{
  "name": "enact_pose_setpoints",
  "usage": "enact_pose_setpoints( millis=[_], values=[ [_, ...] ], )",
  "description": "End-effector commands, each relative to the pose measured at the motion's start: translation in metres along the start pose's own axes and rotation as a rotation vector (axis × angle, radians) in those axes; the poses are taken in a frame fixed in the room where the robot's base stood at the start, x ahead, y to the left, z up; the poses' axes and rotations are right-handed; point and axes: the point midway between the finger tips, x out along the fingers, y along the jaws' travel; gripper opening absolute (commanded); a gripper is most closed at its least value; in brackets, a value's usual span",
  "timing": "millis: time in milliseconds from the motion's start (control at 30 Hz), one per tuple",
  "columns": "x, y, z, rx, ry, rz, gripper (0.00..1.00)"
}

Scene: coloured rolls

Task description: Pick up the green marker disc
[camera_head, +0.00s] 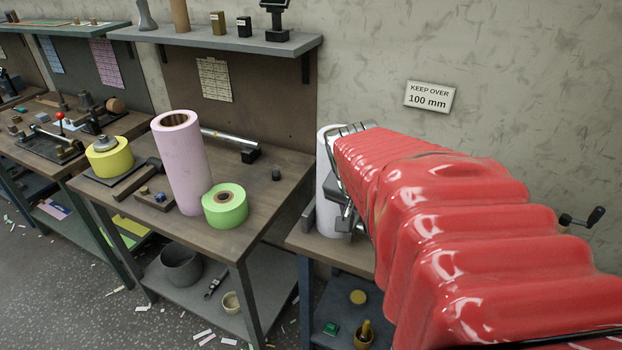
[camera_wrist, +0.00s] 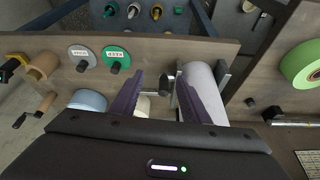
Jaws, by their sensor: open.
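In the wrist view a green disc (camera_wrist: 115,56) with a white label stands on the brown bench, left of my gripper (camera_wrist: 160,80). A white roll (camera_wrist: 202,75) lies behind the right finger. In the head view the red arm cover hides most of that bench, and I cannot make out the discs or fingertips there.
The white roll (camera_head: 325,190) stands beside the arm's end. A wall sign (camera_head: 429,97) reads "KEEP OVER 100 mm". A blue-grey roll (camera_wrist: 88,99) is near the left finger.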

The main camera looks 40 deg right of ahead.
Motion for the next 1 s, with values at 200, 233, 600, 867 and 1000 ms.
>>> enact_pose_setpoints(
  millis=[200,233,600,867,1000],
  values=[
    [0.036,0.062,-0.042,0.279,-0.003,0.123,0.42],
    [0.04,0.07,-0.045,0.309,-0.002,0.136,0.42],
    [0.057,0.105,-0.061,0.452,0.004,0.194,0.42],
    [0.058,0.105,-0.061,0.448,0.003,0.193,0.42],
    [0.07,0.107,-0.06,0.448,0.001,0.195,0.42]
  ],
)
